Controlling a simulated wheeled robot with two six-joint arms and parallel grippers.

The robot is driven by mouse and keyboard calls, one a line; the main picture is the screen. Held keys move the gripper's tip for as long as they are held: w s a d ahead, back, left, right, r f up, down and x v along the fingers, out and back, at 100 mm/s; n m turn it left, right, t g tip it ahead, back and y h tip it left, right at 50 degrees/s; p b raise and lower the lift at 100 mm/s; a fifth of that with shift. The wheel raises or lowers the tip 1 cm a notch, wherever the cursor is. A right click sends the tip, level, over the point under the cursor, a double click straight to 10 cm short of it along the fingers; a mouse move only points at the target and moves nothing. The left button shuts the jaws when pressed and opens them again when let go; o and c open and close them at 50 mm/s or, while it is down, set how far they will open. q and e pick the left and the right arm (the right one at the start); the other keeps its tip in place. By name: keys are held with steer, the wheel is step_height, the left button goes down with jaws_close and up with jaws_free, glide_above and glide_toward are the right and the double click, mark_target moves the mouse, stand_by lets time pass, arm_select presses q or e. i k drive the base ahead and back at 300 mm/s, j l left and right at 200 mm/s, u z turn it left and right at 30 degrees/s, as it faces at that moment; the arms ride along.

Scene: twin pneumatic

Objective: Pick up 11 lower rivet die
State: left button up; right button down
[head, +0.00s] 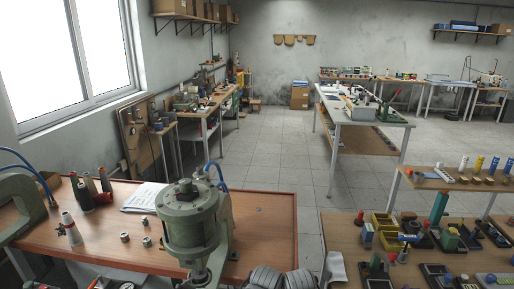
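I cannot pick out the lower rivet die for certain at this size. Small light metal cylinders (125,237) lie on the wooden bench at the left, beside the green press, and one of them may be a die. More small parts sit in black trays (440,274) on the right bench, too small to identify.
The green pneumatic press (187,217) stands on the red-edged bench (268,215). Bottles (105,179) and papers (143,197) are left of it. Yellow bins (384,225) stand on the right bench. Tiled floor (275,158) lies free between the benches.

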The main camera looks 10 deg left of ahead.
mark_target(124, 236)
steer(key=k+z, duration=0.15)
steer(key=z, duration=0.2)
steer(key=k+j+z, duration=0.1)
steer(key=z, duration=0.3)
steer(key=k+j+z, duration=0.1)
steer(key=z, duration=0.2)
steer(key=k+z, duration=0.3)
steer(key=k+u, duration=0.15)
steer(key=u, duration=0.25)
steer(key=k+j+u, duration=0.15)
steer(key=u, duration=0.2)
steer(key=k+j+u, duration=0.15)
steer(key=u, duration=0.25)
